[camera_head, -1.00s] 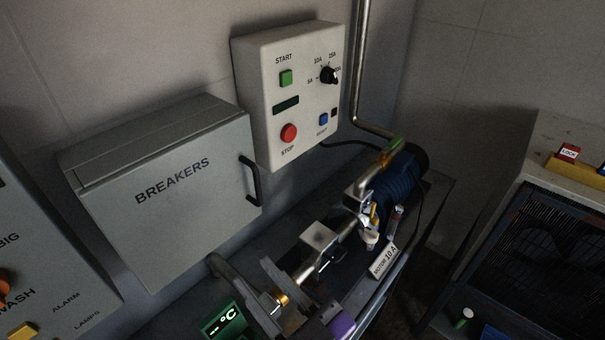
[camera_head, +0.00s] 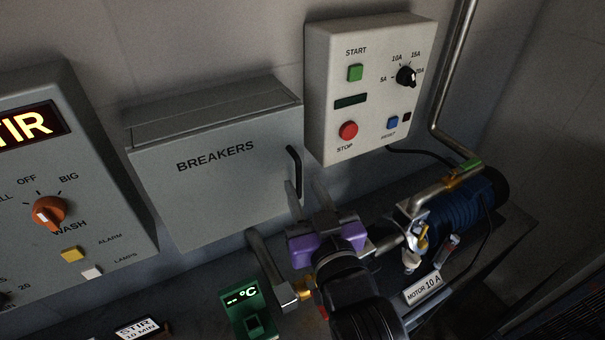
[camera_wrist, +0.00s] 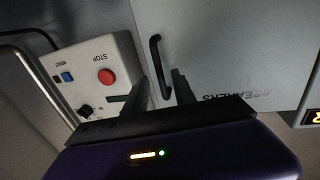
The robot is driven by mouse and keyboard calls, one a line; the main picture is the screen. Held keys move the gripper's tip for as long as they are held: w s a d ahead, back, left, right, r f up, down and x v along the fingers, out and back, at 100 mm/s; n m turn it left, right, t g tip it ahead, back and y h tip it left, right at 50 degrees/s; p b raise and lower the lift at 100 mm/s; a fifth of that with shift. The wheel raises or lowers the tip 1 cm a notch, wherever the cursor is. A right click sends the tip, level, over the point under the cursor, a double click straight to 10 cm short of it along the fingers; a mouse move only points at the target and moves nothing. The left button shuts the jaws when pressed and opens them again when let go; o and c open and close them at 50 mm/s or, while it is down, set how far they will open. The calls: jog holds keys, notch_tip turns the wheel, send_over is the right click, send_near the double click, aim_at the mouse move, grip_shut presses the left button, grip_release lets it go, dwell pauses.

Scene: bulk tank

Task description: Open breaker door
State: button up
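The grey breaker box (camera_head: 215,170) hangs on the wall with its door shut, marked BREAKERS. Its black bar handle (camera_head: 295,172) is upright at the door's right edge. My gripper (camera_head: 306,198) is in front of the door's lower right corner, close to the handle. In the wrist view the handle (camera_wrist: 158,62) is just beyond my fingertips (camera_wrist: 163,82), roughly in line with the gap between them. Whether a finger touches the handle or door cannot be told.
The white START/STOP panel (camera_head: 365,85) is right of the breaker box. The blue motor (camera_head: 465,205) and pipework stand below it. A control panel (camera_head: 60,200) is at the left. A green temperature display (camera_head: 245,305) sits below the box.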

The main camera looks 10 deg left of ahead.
aim_at(300, 181)
jog(key=shift+x, duration=1.7)
grip_shut()
